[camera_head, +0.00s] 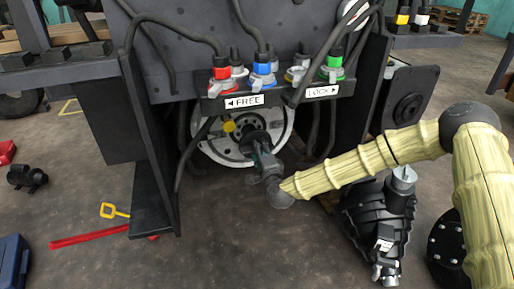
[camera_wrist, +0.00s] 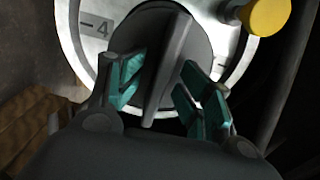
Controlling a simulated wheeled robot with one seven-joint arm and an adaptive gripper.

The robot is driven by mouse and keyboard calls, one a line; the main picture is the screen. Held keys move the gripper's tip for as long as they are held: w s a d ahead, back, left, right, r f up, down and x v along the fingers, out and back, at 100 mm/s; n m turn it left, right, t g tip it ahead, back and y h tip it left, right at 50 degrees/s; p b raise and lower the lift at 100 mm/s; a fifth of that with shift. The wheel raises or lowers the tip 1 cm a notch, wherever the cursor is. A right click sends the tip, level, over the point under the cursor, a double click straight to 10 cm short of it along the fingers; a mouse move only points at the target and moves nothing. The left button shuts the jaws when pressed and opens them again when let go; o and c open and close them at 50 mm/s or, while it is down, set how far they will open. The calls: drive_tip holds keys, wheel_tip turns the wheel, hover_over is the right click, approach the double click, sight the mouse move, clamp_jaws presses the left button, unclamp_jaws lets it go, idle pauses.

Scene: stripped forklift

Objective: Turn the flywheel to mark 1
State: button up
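The flywheel (camera_head: 214,149) is a pale disc under the front panel of the forklift. Its rim also shows in the wrist view (camera_wrist: 84,30), with a dash and the number 4 at upper left. Mark 1 is not in view. A dark round hub (camera_wrist: 145,35) with a raised ridge (camera_wrist: 168,70) sits at its middle. A yellow knob (camera_wrist: 266,15) stands at the rim, at upper right in the wrist view. My gripper (camera_wrist: 163,64) is open, its teal-padded fingers on either side of the ridge with gaps visible. In the head view my gripper (camera_head: 262,156) is at the hub.
Dark steel plates flank the flywheel. A black machine part (camera_head: 370,215) lies on the floor below my arm. A red bar (camera_head: 90,237) lies at left; the floor at front centre is clear.

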drive_tip(key=p+v, duration=0.2)
drive_tip(key=v, duration=0.6)
idle(0.4)
drive_tip(key=s+d+f+n+g, duration=0.1)
drive_tip(key=s+f+n+g, duration=0.8)
drive_tip(key=s+f, duration=1.4)
drive_tip(key=s+d+f+n+g+h, duration=0.2)
drive_tip(key=s+d+f+g+h, duration=0.15)
drive_tip(key=s+d, duration=0.8)
drive_tip(key=s+d+f+n+g+h, duration=0.25)
drive_tip(key=s+d+g, duration=0.25)
drive_tip(key=s+d, duration=0.65)
wheel_tip(320, 180, up, 39)
drive_tip(key=s+a+p, duration=0.1)
drive_tip(key=a+p, duration=0.1)
drive_tip(key=p, duration=3.6)
drive_tip(key=shift+s+a+f+p, duration=0.2)
drive_tip(key=shift+s+a+p, duration=0.2)
